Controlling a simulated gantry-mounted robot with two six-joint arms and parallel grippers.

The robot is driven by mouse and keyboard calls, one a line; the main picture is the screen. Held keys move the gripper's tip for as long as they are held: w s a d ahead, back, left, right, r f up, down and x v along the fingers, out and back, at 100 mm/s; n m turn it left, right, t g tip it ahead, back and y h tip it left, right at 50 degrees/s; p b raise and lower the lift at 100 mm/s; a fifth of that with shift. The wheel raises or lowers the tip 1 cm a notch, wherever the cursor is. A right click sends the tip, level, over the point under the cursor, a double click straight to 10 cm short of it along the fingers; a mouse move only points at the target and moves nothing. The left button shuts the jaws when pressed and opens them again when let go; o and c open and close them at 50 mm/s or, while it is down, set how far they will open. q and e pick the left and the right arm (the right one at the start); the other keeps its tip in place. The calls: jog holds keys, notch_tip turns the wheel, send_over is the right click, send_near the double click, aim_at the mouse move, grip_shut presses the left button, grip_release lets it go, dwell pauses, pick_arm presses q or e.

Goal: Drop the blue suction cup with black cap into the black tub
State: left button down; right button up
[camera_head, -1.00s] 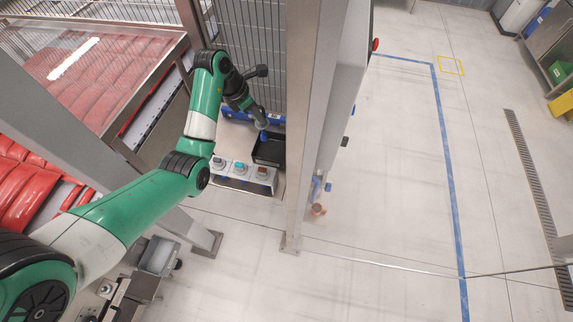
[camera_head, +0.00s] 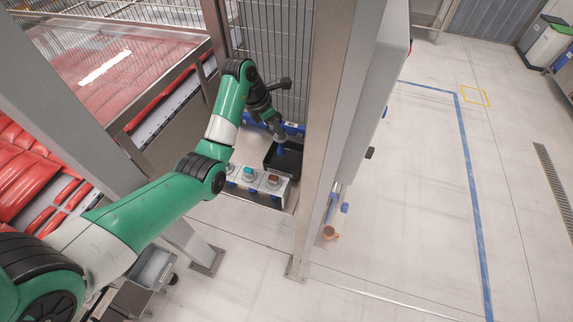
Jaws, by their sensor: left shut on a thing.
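The black tub (camera_head: 271,166) stands at the end of my left arm, beside a steel post. My left gripper (camera_head: 280,143) points down over the tub's back part and is shut on a small blue piece (camera_head: 281,150), which looks like the blue suction cup. The piece is too small to make out its black cap. I cannot tell whether it is above the rim or inside the tub. My right gripper is not in view.
A pale box with grey, teal (camera_head: 249,175) and brown (camera_head: 273,180) topped pieces stands in front of the tub. A tall steel post (camera_head: 325,140) rises close on the right. A wire mesh panel (camera_head: 275,60) stands behind. The floor at right is open.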

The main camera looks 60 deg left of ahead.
pick_arm(q)
jog(key=shift+f, duration=0.2)
jog(key=c, duration=0.7)
grip_release()
jog(key=shift+c, duration=0.2)
jog(key=p+v, duration=0.1)
jog(key=v, duration=0.2)
jog(key=shift+r, duration=0.15)
jog(key=p+v, duration=0.8)
jog(key=p, duration=0.3)
jog(key=shift+s+r, duration=0.15)
jog(key=shift+s, duration=0.05)
